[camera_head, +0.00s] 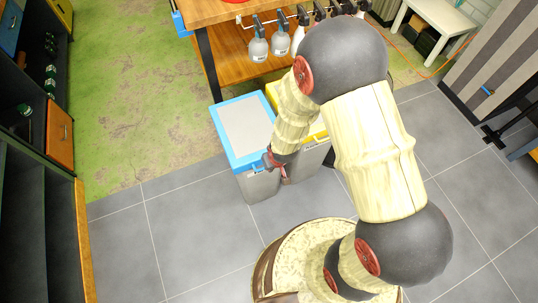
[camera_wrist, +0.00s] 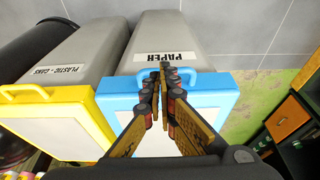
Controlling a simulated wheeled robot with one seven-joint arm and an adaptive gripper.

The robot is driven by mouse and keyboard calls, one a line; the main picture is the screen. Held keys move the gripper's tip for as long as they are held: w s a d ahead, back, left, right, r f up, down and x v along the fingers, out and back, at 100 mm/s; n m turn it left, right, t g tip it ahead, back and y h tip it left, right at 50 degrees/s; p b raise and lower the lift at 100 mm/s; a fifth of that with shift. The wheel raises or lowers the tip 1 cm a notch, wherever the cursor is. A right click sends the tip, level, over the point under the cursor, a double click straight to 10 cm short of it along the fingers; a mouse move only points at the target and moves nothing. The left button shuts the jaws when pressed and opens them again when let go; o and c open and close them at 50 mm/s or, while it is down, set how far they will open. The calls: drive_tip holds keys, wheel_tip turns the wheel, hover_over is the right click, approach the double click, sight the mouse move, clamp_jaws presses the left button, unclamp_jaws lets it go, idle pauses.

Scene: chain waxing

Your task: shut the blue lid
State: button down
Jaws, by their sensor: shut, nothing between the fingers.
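The blue lid (camera_head: 243,122), with a pale panel inside its blue frame, lies over the top of a grey bin (camera_head: 259,187) in the head view. In the wrist view the lid (camera_wrist: 218,96) looks roughly flat, with the bin's front marked PAPER beyond it. I cannot tell whether any gap is left under its edge. My gripper (camera_head: 273,162) is at the lid's front right corner in the head view. In the wrist view its fingers (camera_wrist: 161,72) are together and empty, over the lid's front edge, hiding part of it. Contact with the lid is unclear.
A second grey bin with a yellow lid (camera_wrist: 82,99), marked PLASTIC + CANS, stands right beside the blue-lidded one. A wooden workbench (camera_head: 220,10) with hanging spray bottles (camera_head: 258,48) is behind. Dark shelving (camera_head: 35,215) stands at the left. The tiled floor in front is clear.

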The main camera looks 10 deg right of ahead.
drive_tip(key=shift+s+f+b, duration=0.15)
drive_tip(key=shift+f+b, duration=0.2)
drive_tip(key=shift+f, duration=0.65)
drive_tip(key=shift+s+f+b, duration=0.1)
drive_tip(key=shift+f+b, duration=0.25)
drive_tip(key=shift+f, duration=0.6)
drive_tip(key=shift+w+r, duration=0.1)
